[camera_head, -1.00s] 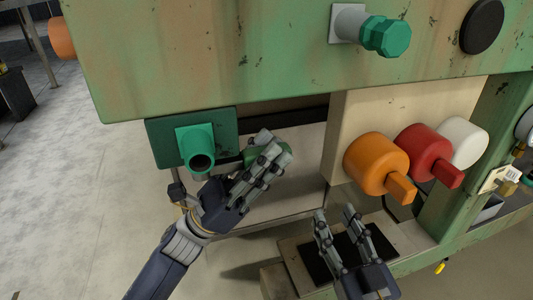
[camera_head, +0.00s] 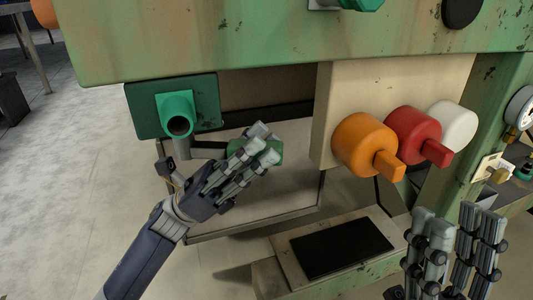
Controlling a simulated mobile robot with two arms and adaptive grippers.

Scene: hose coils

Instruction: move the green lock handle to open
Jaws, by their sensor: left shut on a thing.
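The green lock handle (camera_head: 270,149) is a green grip at the end of a dark lever, right of the green socket (camera_head: 179,113) on its dark green plate (camera_head: 205,92). The lever runs to a grey pipe under the socket. My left gripper (camera_head: 253,152) is shut on the handle, its fingers covering part of the grip. My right gripper (camera_head: 455,238) is at the lower right, fingers spread apart and empty, away from the handle.
Orange (camera_head: 362,142), red (camera_head: 413,135) and white (camera_head: 453,125) knobs stick out of a cream panel at the right. The green beam (camera_head: 250,40) overhangs the handle. A dark pad (camera_head: 340,247) lies on a low ledge below.

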